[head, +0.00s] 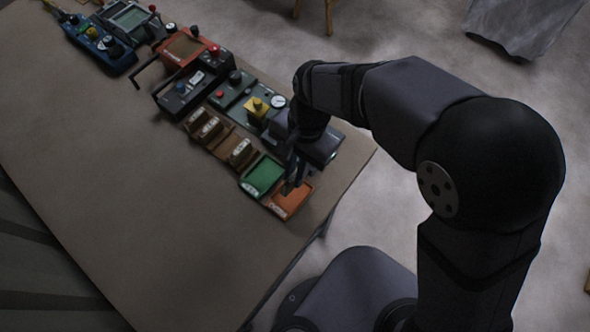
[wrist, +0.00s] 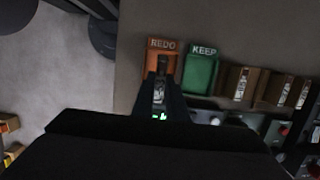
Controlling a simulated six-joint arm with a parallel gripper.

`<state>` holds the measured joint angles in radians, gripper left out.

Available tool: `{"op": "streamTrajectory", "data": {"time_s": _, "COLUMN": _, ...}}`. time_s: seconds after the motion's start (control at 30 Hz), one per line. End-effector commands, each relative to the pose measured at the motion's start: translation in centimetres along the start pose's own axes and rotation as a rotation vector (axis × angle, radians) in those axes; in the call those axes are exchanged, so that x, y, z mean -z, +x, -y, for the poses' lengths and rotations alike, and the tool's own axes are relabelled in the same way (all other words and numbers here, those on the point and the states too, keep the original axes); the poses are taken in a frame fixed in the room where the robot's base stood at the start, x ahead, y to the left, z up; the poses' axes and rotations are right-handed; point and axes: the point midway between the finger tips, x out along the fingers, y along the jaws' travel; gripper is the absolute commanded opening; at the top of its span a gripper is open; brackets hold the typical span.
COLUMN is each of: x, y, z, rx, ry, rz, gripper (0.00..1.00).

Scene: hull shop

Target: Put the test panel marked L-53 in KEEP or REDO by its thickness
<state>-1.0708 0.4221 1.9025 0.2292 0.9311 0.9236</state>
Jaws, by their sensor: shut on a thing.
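My gripper (wrist: 160,88) is shut on a small dark panel (wrist: 160,90), mostly hidden between the fingers; its marking cannot be read. In the wrist view the gripper is over the orange REDO tray (wrist: 162,45). The green KEEP tray (wrist: 202,72) lies just to its right, with no panel visible in it. In the head view my gripper (head: 292,172) is at the near end of the row, by the green tray (head: 262,177) and the orange tray (head: 289,204). Whether the panel touches the tray floor cannot be told.
Brown holders (head: 218,148) with several white-labelled pieces (head: 240,150) stand beyond the green tray. A dark unit with a gauge (head: 278,101) and a yellow block (head: 256,106) stand close by. More devices (head: 112,30) line the far edge. The table's left side (head: 120,160) is clear.

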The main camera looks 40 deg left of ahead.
Motion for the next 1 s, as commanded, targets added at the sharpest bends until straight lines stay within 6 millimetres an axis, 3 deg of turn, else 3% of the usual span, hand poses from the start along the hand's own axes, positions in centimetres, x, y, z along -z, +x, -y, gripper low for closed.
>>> {"op": "streamTrajectory", "data": {"time_s": 0.1, "x": 0.3, "y": 1.6, "z": 0.0, "rx": 0.0, "ry": 0.0, "rz": 0.0, "gripper": 0.0}}
{"op": "streamTrajectory", "data": {"time_s": 0.4, "x": 0.7, "y": 3.4, "z": 0.0, "rx": -0.001, "ry": 0.001, "rz": 0.001, "gripper": 0.0}}
{"op": "streamTrajectory", "data": {"time_s": 1.0, "x": 0.8, "y": 3.7, "z": 0.0, "rx": 0.0, "ry": 0.0, "rz": 0.0, "gripper": 0.0}}
